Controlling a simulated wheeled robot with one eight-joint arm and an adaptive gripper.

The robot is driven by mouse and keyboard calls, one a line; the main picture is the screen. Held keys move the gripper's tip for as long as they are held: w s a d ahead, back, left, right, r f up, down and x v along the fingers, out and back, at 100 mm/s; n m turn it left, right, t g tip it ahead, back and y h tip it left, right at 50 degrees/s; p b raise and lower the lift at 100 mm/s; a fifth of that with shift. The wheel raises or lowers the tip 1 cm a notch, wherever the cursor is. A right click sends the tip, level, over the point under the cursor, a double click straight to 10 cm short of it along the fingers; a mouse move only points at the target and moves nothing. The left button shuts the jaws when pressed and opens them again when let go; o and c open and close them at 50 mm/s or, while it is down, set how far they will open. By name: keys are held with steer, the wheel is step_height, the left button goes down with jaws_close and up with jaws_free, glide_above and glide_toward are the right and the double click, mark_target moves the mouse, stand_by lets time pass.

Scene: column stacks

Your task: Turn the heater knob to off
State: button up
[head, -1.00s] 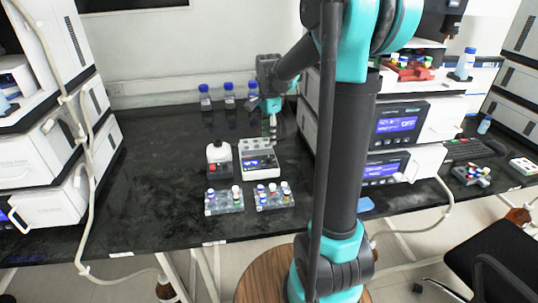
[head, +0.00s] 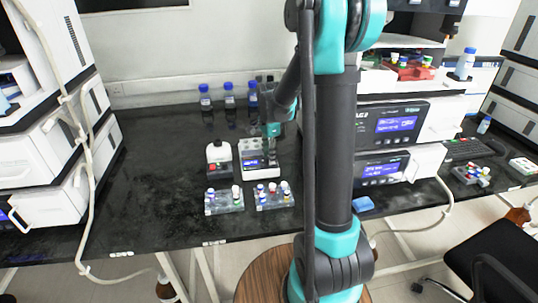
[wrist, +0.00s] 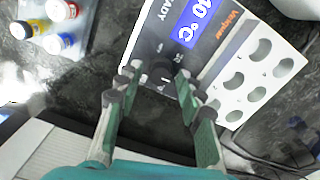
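The white heater block (head: 250,147) stands on the black bench, with empty round wells at its back. In the wrist view its front panel (wrist: 140,50) shows a lit blue display (wrist: 196,22) with part of a reading, "0 °C", and the word "READY". The dark round knob (wrist: 162,72) sits below the display. My gripper (wrist: 156,82) is open, with its fingertips on either side of the knob; I cannot tell whether they touch it. In the head view my gripper (head: 271,166) hangs at the heater's right front and hides part of that panel.
A small white device with a red button (head: 219,157) stands left of the heater. Two vial racks (head: 224,203) (head: 274,197) are in front. Blue-capped bottles (head: 229,95) stand behind. Instruments with blue displays (head: 395,124) are to the right. The bench's left part is clear.

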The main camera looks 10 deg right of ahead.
jaws_close()
steer(key=shift+n, duration=0.3)
steer(key=n, duration=1)
steer(key=shift+n, duration=0.4)
steer(key=n, duration=0.6)
steer(key=shift+w+a, duration=0.1)
steer(key=n, duration=0.6)
steer(key=shift+n, duration=0.3)
